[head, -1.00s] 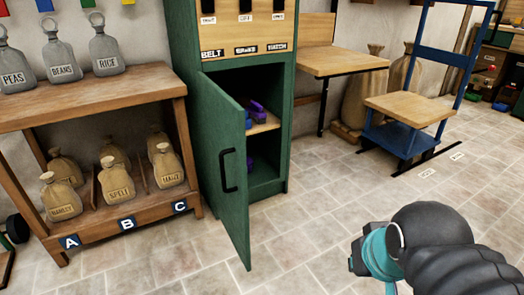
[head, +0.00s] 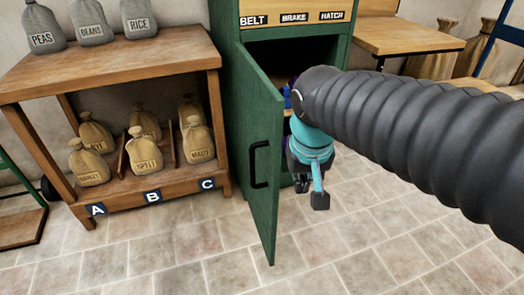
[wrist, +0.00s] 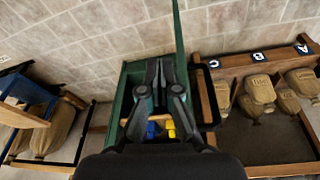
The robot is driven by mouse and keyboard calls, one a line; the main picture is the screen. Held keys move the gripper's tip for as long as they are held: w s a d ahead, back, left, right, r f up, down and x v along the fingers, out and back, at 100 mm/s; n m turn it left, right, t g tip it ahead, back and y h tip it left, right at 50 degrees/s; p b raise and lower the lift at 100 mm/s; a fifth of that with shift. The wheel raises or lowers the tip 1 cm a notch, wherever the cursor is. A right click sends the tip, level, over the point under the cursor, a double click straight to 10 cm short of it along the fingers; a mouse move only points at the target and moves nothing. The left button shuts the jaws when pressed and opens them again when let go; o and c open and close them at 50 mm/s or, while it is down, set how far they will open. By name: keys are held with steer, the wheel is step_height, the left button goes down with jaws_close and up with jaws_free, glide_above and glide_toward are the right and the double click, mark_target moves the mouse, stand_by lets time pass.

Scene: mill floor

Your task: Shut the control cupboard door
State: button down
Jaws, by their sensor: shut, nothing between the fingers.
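The green control cupboard (head: 343,50) stands with its door (head: 258,130) wide open towards me. A black bar handle (head: 259,165) is on the door's outer face; a dark bar beside the door in the wrist view (wrist: 208,92) looks like it. My gripper (head: 315,195) is shut and empty, in front of the opening, on the inner side of the door. In the wrist view its fingers (wrist: 164,68) point along the door (wrist: 179,40), close to it. I cannot tell whether they touch. My arm hides part of the cupboard's inside.
Blue (wrist: 152,130) and yellow (wrist: 171,130) things lie inside the cupboard. A wooden rack (head: 110,65) with several sacks stands left of the cupboard. A wooden table (head: 410,36) is to the right. The tiled floor (head: 190,250) in front is clear.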

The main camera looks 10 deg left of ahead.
steer(key=w+a+r+m+h, duration=0.1)
steer(key=w+a+r+m, duration=0.1)
steer(key=a, duration=0.5)
steer(key=w+a+r+m+h, duration=0.1)
steer(key=a+m, duration=0.1)
steer(key=a, duration=0.5)
step_height(320, 180, up, 6)
steer(key=a+m+h, duration=0.2)
steer(key=a+m, duration=0.1)
steer(key=m, duration=0.8)
steer(key=b, duration=0.3)
glide_above(271, 167)
steer(key=s+a, duration=0.1)
steer(key=a, duration=0.1)
step_height(271, 167, down, 9)
steer(key=shift+m, duration=0.3)
steer(key=shift+s+d+f, duration=0.1)
steer(key=shift+d, duration=0.1)
